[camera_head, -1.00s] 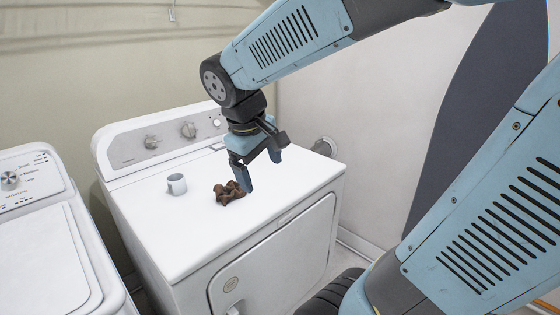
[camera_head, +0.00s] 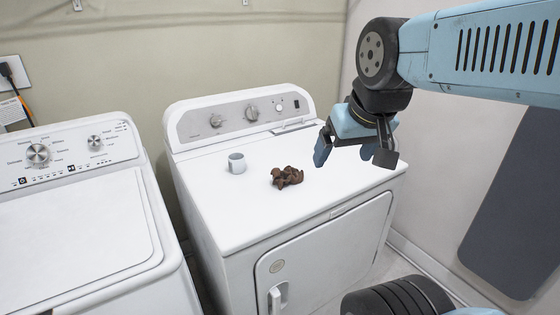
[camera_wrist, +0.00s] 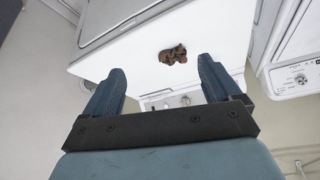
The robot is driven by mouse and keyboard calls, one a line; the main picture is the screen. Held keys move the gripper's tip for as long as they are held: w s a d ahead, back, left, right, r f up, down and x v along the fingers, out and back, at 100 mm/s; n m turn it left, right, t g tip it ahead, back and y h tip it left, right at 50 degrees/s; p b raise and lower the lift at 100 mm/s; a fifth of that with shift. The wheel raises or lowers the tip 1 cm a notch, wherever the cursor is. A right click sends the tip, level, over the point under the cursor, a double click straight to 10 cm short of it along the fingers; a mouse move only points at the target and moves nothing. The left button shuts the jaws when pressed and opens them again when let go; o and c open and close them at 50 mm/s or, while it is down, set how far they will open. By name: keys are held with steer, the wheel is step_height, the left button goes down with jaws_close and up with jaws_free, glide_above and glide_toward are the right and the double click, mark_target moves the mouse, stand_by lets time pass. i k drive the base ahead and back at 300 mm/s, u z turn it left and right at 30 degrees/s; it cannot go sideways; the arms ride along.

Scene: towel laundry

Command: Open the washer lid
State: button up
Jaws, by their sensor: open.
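The washer (camera_head: 70,270) is the left machine in the head view, and its flat white lid (camera_head: 75,238) is closed. Its right part also shows at the right edge of the wrist view (camera_wrist: 300,80). My gripper (camera_head: 349,162) is open and empty above the right part of the dryer top, well to the right of the washer lid. In the wrist view its two blue fingers (camera_wrist: 160,78) stand apart with nothing between them.
The dryer (camera_head: 230,215) stands right of the washer across a narrow gap. A grey mug (camera_head: 237,164) and a crumpled brown cloth (camera_head: 287,177) lie on its top. A wall with an outlet (camera_head: 13,72) is behind the machines.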

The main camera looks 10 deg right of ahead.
mark_target(62, 245)
steer(key=z, duration=1.25)
steer(key=i, duration=0.1)
steer(key=u, duration=3.1)
steer(key=k, duration=0.45)
steer(key=u, duration=0.25)
steer(key=i, duration=0.45)
steer(key=z, duration=0.15)
